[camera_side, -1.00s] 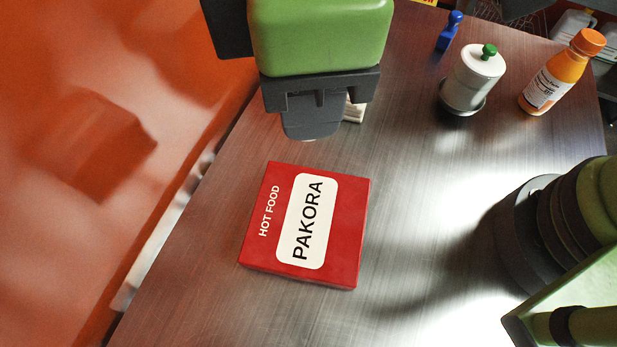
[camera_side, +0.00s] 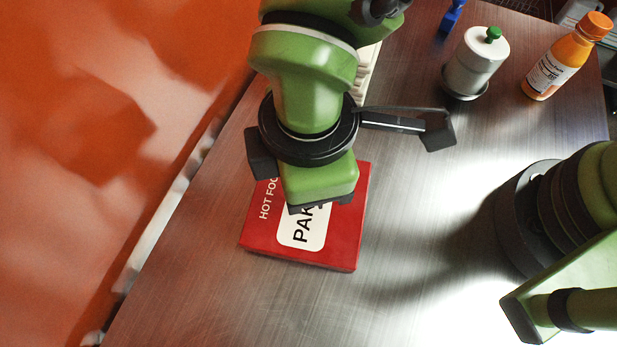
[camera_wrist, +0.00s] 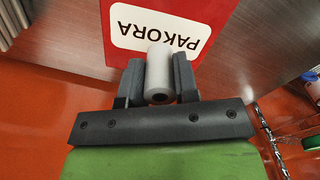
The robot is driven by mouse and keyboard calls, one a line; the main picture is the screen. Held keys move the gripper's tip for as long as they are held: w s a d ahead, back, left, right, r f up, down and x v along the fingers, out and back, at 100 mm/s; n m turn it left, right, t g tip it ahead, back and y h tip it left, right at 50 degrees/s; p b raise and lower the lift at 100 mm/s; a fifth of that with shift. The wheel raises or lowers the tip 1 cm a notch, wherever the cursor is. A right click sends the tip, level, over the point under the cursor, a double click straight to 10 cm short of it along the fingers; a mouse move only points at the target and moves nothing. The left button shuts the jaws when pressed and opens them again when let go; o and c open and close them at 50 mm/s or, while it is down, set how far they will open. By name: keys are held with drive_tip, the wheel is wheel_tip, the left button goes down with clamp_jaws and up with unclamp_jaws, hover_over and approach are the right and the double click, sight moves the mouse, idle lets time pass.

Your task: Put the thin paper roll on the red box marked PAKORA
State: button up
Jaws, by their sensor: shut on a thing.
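The red PAKORA box (camera_side: 342,238) lies flat on the metal counter in the side view, partly covered by my gripper (camera_side: 316,208). Its white label also shows in the wrist view (camera_wrist: 190,16). In the wrist view my gripper (camera_wrist: 158,72) is shut on the thin paper roll (camera_wrist: 158,68), a small white roll with a dark core hole, held between the two dark fingers. The roll appears over the near edge of the box's label in that view. I cannot tell the roll's height above the box.
A white canister with a green knob (camera_side: 474,66), an orange-capped bottle (camera_side: 560,66) and a blue item (camera_side: 452,16) stand at the back right. A white ridged object (camera_side: 366,72) lies behind my arm. The metal counter (camera_side: 200,290) is clear left and front of the box.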

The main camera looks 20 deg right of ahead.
drive_tip(key=shift+f, duration=1.4)
drive_tip(key=shift+f, duration=0.15)
drive_tip(key=o, duration=0.9)
wheel_tip(320, 180, up, 12)
drive_tip(key=shift+r, duration=0.2)
